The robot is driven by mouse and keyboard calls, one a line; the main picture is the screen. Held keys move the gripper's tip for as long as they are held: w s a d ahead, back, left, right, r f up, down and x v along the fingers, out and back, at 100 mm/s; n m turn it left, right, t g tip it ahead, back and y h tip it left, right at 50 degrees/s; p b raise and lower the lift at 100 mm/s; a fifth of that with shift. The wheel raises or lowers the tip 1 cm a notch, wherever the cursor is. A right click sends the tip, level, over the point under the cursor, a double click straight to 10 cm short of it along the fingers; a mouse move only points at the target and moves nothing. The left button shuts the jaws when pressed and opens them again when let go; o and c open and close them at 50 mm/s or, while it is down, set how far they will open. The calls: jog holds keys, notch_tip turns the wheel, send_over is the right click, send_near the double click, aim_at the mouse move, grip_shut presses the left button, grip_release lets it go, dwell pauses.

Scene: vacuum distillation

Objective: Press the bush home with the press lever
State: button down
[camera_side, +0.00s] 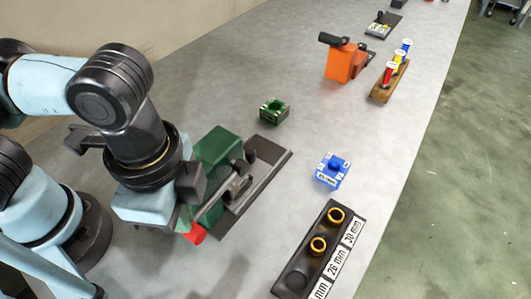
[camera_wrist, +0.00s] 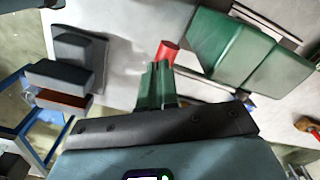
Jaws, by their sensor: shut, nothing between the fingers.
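The press has a green body (camera_side: 216,152) on a dark base plate (camera_side: 268,152). Its lever ends in a red grip (camera_side: 195,233) at the front. My gripper (camera_side: 184,222) is shut and empty, low beside the red grip. In the wrist view the shut fingertips (camera_wrist: 160,68) lie right by the red grip (camera_wrist: 167,50), and I cannot tell whether they touch it. The green press body (camera_wrist: 240,52) is to the right there. The bush in the press cannot be made out; my arm and the press head cover part of that area.
A black rack (camera_side: 325,262) holds two brass-coloured rings on posts; its nearest post is bare. A blue block (camera_side: 332,171) and a small green block (camera_side: 273,111) stand nearby. An orange device (camera_side: 344,63) and a wooden stand (camera_side: 383,92) are farther back. Grey table between them is clear.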

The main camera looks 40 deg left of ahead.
jog(key=shift+s+f, duration=0.1)
jog(key=shift+f, duration=1.65)
dwell(0.3)
notch_tip(320, 180, up, 13)
dwell(1.3)
